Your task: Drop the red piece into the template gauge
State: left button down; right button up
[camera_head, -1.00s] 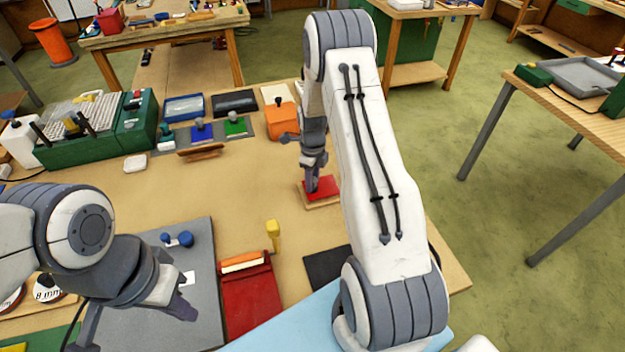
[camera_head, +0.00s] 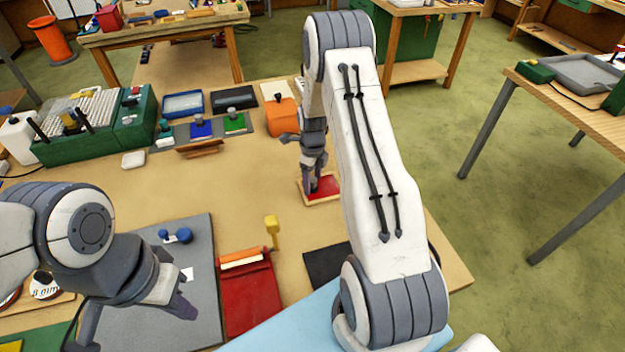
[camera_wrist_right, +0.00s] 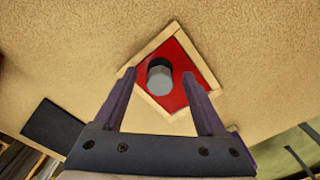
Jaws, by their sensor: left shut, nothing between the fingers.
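The red piece (camera_head: 325,186) lies inside the pale wooden frame of the template gauge (camera_head: 323,201), on the right part of the table. In the right wrist view the red piece (camera_wrist_right: 181,96) has a grey knob (camera_wrist_right: 160,75) and is bordered all round by the wooden rim (camera_wrist_right: 205,68). My right gripper (camera_head: 313,188) is directly over it. In the right wrist view its fingers (camera_wrist_right: 160,74) stand apart on either side of the knob, with gaps visible. My left gripper (camera_head: 184,308) is shut and empty over the grey mat at lower left.
An orange block (camera_head: 281,118) stands behind the gauge. A yellow-handled tool (camera_head: 272,228) and a red tray (camera_head: 250,300) lie in front to the left. A dark mat (camera_head: 328,263) is nearby. The table left of the gauge is bare.

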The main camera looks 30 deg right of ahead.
aim_at(313, 179)
notch_tip(313, 179, up, 9)
jog(key=b, duration=0.2)
jog(key=shift+r+b, duration=0.1)
jog(key=shift+b, duration=0.3)
jog(key=shift+r, duration=0.6)
jog(key=s+a+r+n, duration=0.3)
jog(key=a+n, duration=0.4)
jog(key=a, duration=0.3)
jog(key=s+a+r+n, duration=0.4)
jog(key=a+n, duration=0.4)
jog(key=a, duration=0.1)
jog(key=s+a+r+n+b, duration=0.1)
jog(key=s+a+n, duration=0.4)
jog(key=s+n, duration=0.5)
jog(key=s+a+n+y, duration=0.1)
jog(key=s+a+n, duration=0.4)
jog(key=s+n, duration=0.6)
jog(key=shift+s+r+n+b, duration=0.2)
jog(key=shift+r+n+b, duration=0.2)
jog(key=shift+n, duration=0.2)
